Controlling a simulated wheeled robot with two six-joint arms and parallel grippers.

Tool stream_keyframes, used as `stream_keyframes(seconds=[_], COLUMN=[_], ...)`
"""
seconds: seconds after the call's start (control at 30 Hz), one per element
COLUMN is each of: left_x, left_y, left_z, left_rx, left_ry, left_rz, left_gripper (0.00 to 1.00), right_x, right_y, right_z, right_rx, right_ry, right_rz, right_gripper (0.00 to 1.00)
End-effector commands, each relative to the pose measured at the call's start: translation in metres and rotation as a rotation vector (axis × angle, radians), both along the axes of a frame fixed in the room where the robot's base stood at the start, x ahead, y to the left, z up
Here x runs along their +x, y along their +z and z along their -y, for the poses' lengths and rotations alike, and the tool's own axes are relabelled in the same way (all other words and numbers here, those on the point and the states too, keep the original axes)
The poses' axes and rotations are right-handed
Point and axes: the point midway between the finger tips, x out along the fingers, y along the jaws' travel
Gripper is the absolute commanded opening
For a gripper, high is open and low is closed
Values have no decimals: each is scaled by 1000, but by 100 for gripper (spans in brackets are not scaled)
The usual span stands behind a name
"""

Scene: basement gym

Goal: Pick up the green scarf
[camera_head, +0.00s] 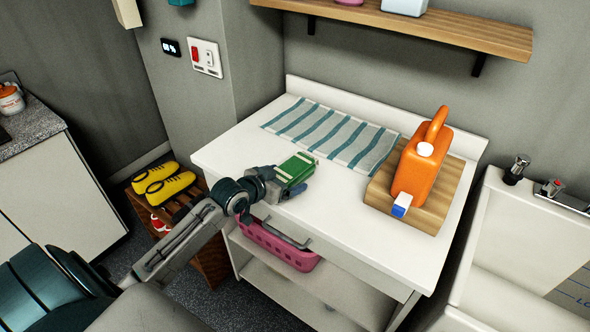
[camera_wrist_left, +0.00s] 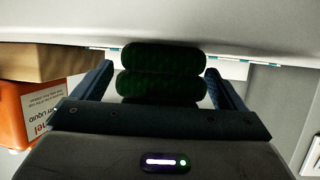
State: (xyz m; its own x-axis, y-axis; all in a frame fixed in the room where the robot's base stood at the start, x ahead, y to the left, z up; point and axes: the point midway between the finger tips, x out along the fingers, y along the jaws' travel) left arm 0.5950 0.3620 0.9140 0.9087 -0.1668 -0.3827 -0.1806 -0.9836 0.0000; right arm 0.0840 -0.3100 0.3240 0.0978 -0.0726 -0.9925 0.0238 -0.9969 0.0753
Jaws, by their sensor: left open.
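The green scarf (camera_head: 296,168) is a small folded bundle on the white table top (camera_head: 240,150), near its front left edge. My left gripper (camera_head: 287,182) is at the near side of the scarf, low over the table. In the left wrist view the dark green rolled folds of the scarf (camera_wrist_left: 162,72) lie between the two blue fingers of my left gripper (camera_wrist_left: 160,88). The fingers stand apart, one on each side. I cannot tell whether they touch the scarf. My right gripper is in neither view.
A striped cloth (camera_head: 335,135) lies behind the scarf. An orange jug (camera_head: 421,170) stands on a wooden board (camera_head: 440,205) to the right. A pink basket (camera_head: 278,246) sits on the shelf below. A sink (camera_head: 530,240) is at the right. The table's middle is clear.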

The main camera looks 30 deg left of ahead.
Motion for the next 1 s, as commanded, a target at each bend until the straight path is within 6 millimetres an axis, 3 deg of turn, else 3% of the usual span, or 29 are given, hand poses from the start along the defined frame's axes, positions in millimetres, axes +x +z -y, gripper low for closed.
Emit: stream_keyframes(seconds=[0.3,0.57,0.6,1.0], left_x=[4,4,4,5], left_y=[-2,-2,-2,7], left_z=[1,1,1,1], left_rx=[1,1,1,3], left_ry=[-1,0,-1,-2], left_rz=[-1,-1,0,3], left_gripper=[93,44,41,41], right_x=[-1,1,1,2], right_y=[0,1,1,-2], right_z=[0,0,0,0], right_rx=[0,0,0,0], right_ry=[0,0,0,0], right_rz=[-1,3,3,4], right_gripper=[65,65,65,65])
